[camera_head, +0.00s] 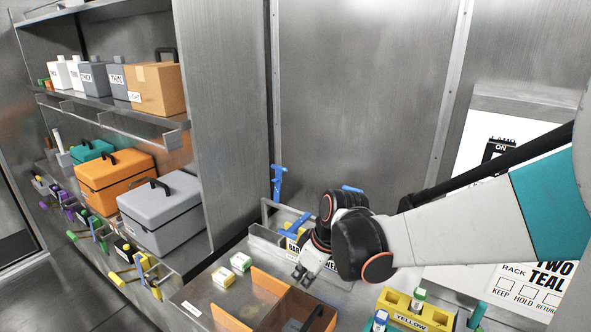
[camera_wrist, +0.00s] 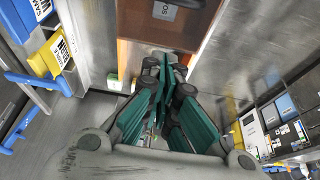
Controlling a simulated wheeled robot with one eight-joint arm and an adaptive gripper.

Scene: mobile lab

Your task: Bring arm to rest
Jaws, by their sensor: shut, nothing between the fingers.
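My gripper (camera_head: 303,276) hangs at the end of my bent white and teal arm, over the metal bench (camera_head: 205,294). It points down and to the left in the head view. In the wrist view, the teal-padded fingers of my gripper (camera_wrist: 165,68) come together at their tips with nothing between them. The arm reaches in from the right edge of the head view and hides part of the bench and the wall behind it.
Left of the gripper, small green-and-white (camera_head: 241,261) and yellow-and-white (camera_head: 223,277) blocks sit on the bench. A brown bin (camera_head: 300,312) with orange panels is below. A yellow rack (camera_head: 416,313) stands front right. Shelves hold an orange case (camera_head: 115,181) and a grey case (camera_head: 160,215).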

